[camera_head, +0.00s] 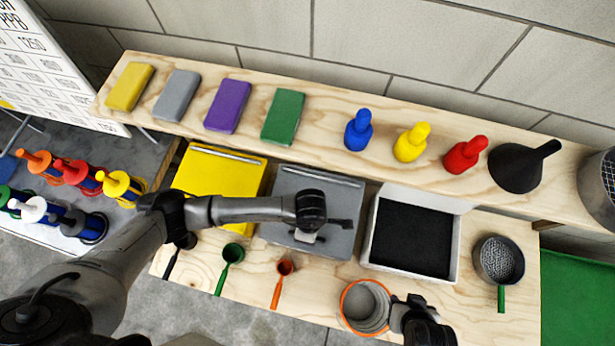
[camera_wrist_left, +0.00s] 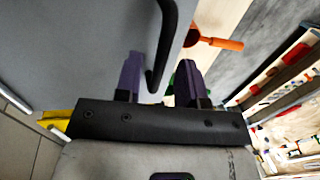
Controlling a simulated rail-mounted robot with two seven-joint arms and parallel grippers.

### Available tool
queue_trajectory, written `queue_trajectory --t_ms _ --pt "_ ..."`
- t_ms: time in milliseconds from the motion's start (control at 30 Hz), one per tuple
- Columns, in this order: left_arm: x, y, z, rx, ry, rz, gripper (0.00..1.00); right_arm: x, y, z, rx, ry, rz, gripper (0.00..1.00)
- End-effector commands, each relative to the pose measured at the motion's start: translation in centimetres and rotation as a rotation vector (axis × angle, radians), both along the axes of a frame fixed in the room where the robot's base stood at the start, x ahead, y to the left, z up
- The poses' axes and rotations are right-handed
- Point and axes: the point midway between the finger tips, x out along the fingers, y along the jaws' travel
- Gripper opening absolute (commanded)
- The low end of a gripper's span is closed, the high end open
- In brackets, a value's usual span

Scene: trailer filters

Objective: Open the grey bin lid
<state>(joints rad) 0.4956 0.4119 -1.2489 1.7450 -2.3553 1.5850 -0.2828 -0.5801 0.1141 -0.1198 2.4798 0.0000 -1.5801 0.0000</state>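The grey bin lid (camera_head: 347,190) lies flat and closed on the lower shelf, between the yellow lid and an open white bin. My left gripper (camera_head: 312,236) is over its front part and hides some of it. In the left wrist view, the grey lid (camera_wrist_left: 70,50) has a black bar handle (camera_wrist_left: 168,35). The handle's near end reaches between the two spread purple fingers of my left gripper (camera_wrist_left: 160,78); contact is not clear.
A yellow lid (camera_head: 222,172) adjoins on the left. The white bin (camera_head: 416,238) with black contents stands open on the right. Green (camera_head: 232,252) and orange (camera_head: 284,268) scoops lie in front. An upper shelf (camera_head: 320,120) behind holds coloured blocks and bottles.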

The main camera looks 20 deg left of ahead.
Motion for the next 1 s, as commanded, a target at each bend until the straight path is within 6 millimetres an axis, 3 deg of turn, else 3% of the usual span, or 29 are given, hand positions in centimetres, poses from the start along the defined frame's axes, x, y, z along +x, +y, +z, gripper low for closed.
queue_trajectory --t_ms 367,767,1000 --pt "0.0 0.0 0.0 -0.001 0.0 0.0 0.0 0.0 -0.1 0.0 -0.002 0.0 0.002 0.43" --pt "0.0 0.0 0.1 -0.001 0.002 0.0 0.0 0.0 -0.3 0.0 -0.011 0.0 0.007 0.43" --pt "0.6 0.0 1.6 -0.008 0.069 0.001 0.0 0.0 -0.2 0.3 -0.009 0.0 0.007 0.43"
